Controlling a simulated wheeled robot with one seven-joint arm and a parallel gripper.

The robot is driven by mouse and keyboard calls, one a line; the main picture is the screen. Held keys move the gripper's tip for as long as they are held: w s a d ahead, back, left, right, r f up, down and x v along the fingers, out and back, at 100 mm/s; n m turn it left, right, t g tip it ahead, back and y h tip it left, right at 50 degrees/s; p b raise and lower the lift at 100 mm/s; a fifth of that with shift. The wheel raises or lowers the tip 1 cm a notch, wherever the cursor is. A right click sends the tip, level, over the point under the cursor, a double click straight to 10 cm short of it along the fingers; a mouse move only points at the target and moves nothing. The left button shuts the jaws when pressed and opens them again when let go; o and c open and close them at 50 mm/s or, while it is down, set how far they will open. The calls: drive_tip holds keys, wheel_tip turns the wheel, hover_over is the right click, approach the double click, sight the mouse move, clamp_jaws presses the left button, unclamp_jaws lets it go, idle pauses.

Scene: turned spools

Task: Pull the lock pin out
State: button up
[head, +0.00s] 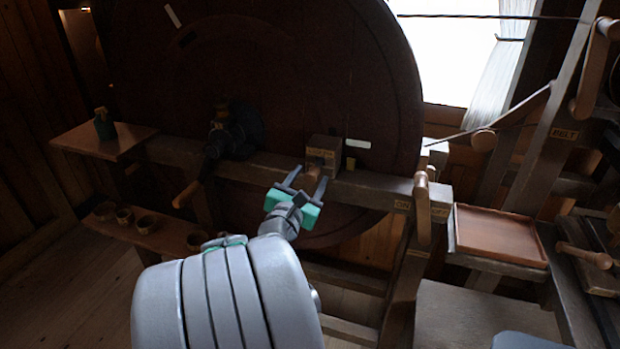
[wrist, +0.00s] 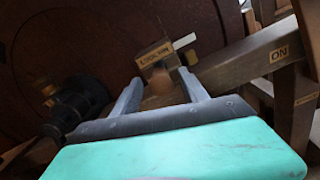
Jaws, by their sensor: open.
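The lock pin (head: 313,172) shows as a round, light-brown wooden knob at the front of a small labelled wooden block (head: 323,148) on the beam. My gripper (head: 307,182) is open, with its two grey fingers pointing at the knob. In the wrist view the knob (wrist: 160,82) lies between the fingertips of my gripper (wrist: 161,84), below the block's label (wrist: 155,54). I cannot tell whether either finger touches it. The pin's shaft is hidden.
A large dark wheel (head: 290,60) stands behind the beam (head: 375,190). A black spindle part (head: 232,132) sits left of the block. An upright lever (head: 422,205) marked ON and an empty wooden tray (head: 500,235) are on the right. Small cups (head: 145,224) stand lower left.

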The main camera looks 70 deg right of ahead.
drive_tip(key=a, duration=0.7)
drive_tip(key=shift+s, duration=0.35)
